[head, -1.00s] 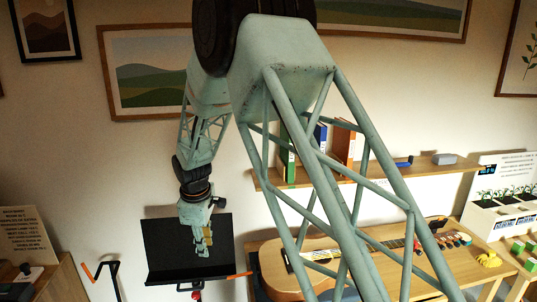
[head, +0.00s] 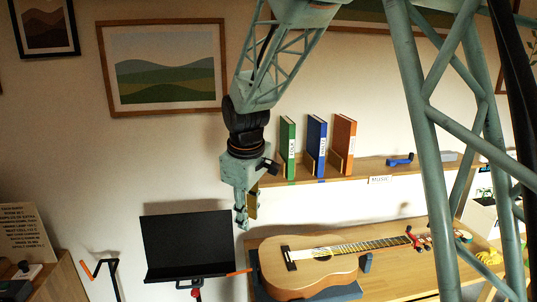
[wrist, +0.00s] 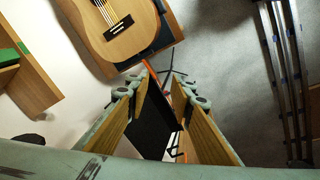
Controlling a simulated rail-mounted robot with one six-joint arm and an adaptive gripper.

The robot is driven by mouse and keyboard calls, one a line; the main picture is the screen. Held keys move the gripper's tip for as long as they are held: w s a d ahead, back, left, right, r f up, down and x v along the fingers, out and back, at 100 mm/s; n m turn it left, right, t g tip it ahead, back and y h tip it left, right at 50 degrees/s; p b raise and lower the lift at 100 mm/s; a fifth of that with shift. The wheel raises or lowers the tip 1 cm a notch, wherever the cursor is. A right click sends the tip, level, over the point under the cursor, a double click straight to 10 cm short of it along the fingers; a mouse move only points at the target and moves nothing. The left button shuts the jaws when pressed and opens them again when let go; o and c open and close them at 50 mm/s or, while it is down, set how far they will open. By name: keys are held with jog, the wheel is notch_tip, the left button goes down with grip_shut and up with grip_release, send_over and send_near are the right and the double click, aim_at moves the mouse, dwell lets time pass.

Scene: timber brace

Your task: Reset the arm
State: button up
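My gripper (head: 243,222) hangs pointing down at the end of my teal arm in the head view, above and right of the black music stand and left of the guitar. In the wrist view my gripper (wrist: 163,92) has its two wood-toned fingers spread apart with nothing between them. The black music stand (wrist: 152,125) shows below, through the gap. The gripper touches nothing that I can see.
An acoustic guitar (head: 310,265) lies on the wooden bench (head: 395,280). Green (head: 287,150), blue (head: 316,148) and orange (head: 342,145) books stand on the wall shelf (head: 370,168). The music stand (head: 188,245) is at lower left. Rails (wrist: 285,80) run along the floor.

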jog(key=s+d+r+m+b, duration=0.1)
jog(key=s+d+r+m, duration=0.1)
jog(key=s+d+r, duration=0.35)
jog(key=s+d+r+m+b, duration=0.1)
jog(key=s+d+r+m, duration=0.1)
jog(key=s+d, duration=0.55)
jog(key=s+d+r+m, duration=0.2)
jog(key=s+d+r, duration=0.1)
jog(key=s+d, duration=0.35)
jog(key=s+d+f+m+b, duration=0.1)
jog(key=s+d+m, duration=0.2)
jog(key=s, duration=0.9)
jog(key=s+d+f+m+t+b, duration=0.1)
jog(key=s+d+m, duration=0.2)
jog(key=s, duration=0.8)
jog(key=shift+s+d+m+b, duration=0.3)
jog(key=shift+s+d, duration=0.1)
jog(key=shift+d, duration=0.4)
